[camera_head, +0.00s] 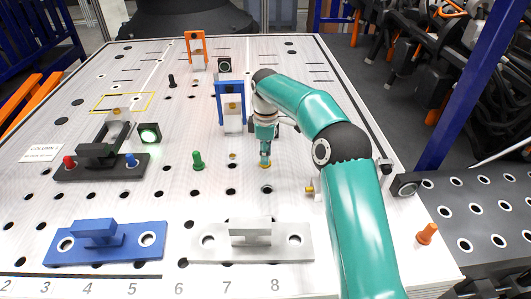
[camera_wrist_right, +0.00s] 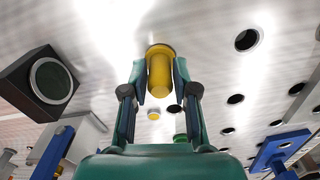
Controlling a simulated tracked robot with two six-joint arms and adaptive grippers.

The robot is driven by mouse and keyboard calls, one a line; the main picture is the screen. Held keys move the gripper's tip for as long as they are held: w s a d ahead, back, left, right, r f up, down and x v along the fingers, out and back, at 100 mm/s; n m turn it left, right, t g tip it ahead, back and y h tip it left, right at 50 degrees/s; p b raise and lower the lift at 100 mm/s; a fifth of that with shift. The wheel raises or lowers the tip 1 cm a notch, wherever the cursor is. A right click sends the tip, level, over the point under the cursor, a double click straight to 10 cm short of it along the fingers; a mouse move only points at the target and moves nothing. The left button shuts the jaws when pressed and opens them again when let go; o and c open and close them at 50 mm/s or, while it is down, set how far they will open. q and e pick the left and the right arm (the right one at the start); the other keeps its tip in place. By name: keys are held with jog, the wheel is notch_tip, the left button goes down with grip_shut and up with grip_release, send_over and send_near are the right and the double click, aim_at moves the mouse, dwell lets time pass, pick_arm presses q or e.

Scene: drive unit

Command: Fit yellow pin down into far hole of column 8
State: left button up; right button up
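The yellow pin (camera_head: 265,163) is upright at the white perforated plate (camera_head: 335,240), in the column above the printed 8. My right gripper (camera_head: 265,153) points straight down over it. In the right wrist view the fingers are shut on the yellow pin (camera_wrist_right: 160,76), one on each side, with its wider collar at the far end. The collar looks close to the plate; the shank below it and any hole under it are hidden, so I cannot tell if it is seated. An open hole (camera_head: 265,191) shows nearer in that column. My left gripper is not in view.
A blue frame (camera_head: 230,88) stands just left of my right gripper. A green pin (camera_head: 197,160) and small yellow piece (camera_head: 232,155) are further left. A silver block (camera_head: 210,250) and blue block (camera_head: 140,249) lie in front. An orange pin (camera_head: 427,233) stands at right.

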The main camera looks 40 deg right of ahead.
jog(key=o, duration=0.3)
jog(key=shift+r, duration=3.7)
